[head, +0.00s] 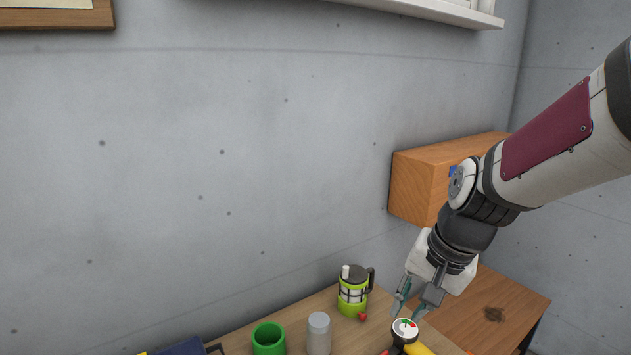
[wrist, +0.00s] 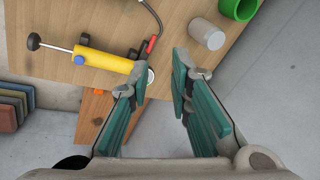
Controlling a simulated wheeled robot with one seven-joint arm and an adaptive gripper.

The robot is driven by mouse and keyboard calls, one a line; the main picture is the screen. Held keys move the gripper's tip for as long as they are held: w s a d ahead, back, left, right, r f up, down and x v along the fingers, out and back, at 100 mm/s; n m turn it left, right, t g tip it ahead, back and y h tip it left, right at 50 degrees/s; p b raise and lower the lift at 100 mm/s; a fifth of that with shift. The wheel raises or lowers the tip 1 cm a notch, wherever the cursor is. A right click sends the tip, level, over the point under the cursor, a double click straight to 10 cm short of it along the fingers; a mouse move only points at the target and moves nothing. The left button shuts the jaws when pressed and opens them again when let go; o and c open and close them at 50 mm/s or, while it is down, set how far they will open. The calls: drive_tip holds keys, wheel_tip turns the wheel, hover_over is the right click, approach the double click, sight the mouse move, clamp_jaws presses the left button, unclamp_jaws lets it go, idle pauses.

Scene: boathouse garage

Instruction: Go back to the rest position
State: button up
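My gripper (head: 412,304) hangs at the end of my arm on the right of the head view, pointing down over the wooden workbench (head: 290,308). In the wrist view, the two teal-padded fingers of my gripper (wrist: 160,86) are apart, with nothing held between them. A round gauge with a white face (head: 405,327) shows just below the fingertips in the head view. Whether the fingers touch it cannot be told. In the wrist view the gauge is partly hidden by the left finger. A yellow pump (wrist: 106,61) lies on the bench beside it.
On the bench stand a lime-green press-like jug (head: 353,293), a grey cylinder (head: 318,335) and a green cup (head: 268,340). A wooden wall box (head: 412,187) is behind my arm. A lower wooden surface (head: 515,290) adjoins at right.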

drive_tip(key=s+d+r+n+t+h, duration=0.1)
drive_tip(key=s+r+n, duration=0.2)
drive_tip(key=s, duration=0.5)
drive_tip(key=s+d+r+n+t+h, duration=0.1)
drive_tip(key=s+d+r+n, duration=0.1)
drive_tip(key=s+r, duration=0.3)
drive_tip(key=s+n, duration=0.1)
drive_tip(key=s, duration=0.2)
drive_tip(key=shift+s+d+r, duration=0.2)
drive_tip(key=shift+s+r, duration=0.2)
idle(0.3)
